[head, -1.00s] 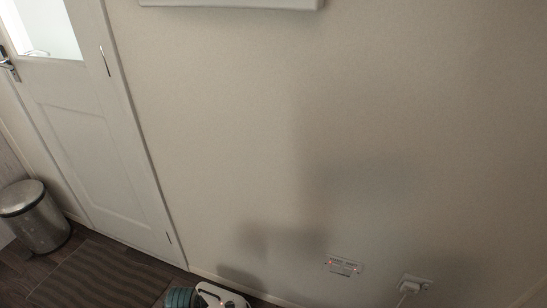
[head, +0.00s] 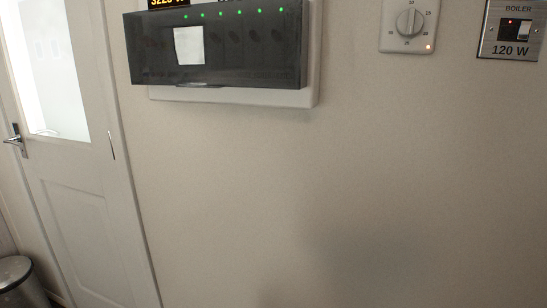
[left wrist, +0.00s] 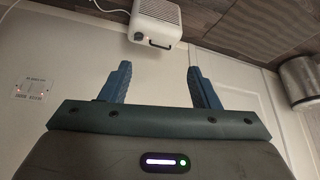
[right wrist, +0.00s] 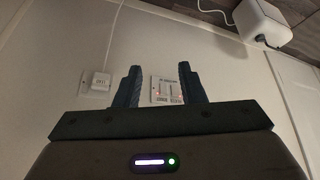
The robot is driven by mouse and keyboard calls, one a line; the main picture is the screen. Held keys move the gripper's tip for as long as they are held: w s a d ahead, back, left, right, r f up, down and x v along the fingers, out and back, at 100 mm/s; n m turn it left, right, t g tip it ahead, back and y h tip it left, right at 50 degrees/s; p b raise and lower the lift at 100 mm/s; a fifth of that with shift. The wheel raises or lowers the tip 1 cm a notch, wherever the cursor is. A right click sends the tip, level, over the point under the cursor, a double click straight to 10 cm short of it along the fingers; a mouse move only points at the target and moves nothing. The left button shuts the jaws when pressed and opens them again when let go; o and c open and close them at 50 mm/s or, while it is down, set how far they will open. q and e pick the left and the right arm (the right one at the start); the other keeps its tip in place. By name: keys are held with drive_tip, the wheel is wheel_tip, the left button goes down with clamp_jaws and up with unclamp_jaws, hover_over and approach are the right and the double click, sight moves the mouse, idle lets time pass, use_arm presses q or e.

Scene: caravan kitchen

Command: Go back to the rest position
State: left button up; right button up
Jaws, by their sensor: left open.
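My left gripper (left wrist: 157,72) is open and empty in the left wrist view, with a wide gap between its blue fingers. My right gripper (right wrist: 160,72) is open and empty in the right wrist view, its gap narrower than the left one's. Neither gripper touches anything visible. Neither gripper nor arm shows in the head view, which looks at the wall.
A dark-fronted breaker box (head: 225,65), a dial control (head: 409,22) and a boiler switch (head: 511,30) are on the wall. A white door (head: 75,200) and metal bin (head: 18,280) stand left. A white appliance (left wrist: 156,22) and socket plate (right wrist: 166,91) show in wrist views.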

use_arm(q)
wheel_tip(320, 180, down, 17)
drive_tip(key=a+g+p, duration=0.2)
drive_tip(key=a+p, duration=0.1)
drive_tip(key=p, duration=0.4)
use_arm(e)
wheel_tip(320, 180, down, 17)
drive_tip(key=d+g, duration=0.2)
drive_tip(key=d, duration=0.1)
use_arm(q)
drive_tip(key=s+a+f+g+p, duration=0.2)
drive_tip(key=s+f+p, duration=0.4)
drive_tip(key=s+f, duration=0.7)
drive_tip(key=shift+a+f+y+p, duration=0.2)
drive_tip(key=shift+f+y+p, duration=0.1)
drive_tip(key=shift+f+y, duration=0.1)
use_arm(e)
drive_tip(key=s+d+f+g, duration=0.2)
drive_tip(key=s+f, duration=1.1)
drive_tip(key=shift+s+d+f+m+h, duration=0.2)
drive_tip(key=shift+f+m+h, duration=0.1)
drive_tip(key=shift+h, duration=0.1)
use_arm(q)
drive_tip(key=shift+s, duration=0.1)
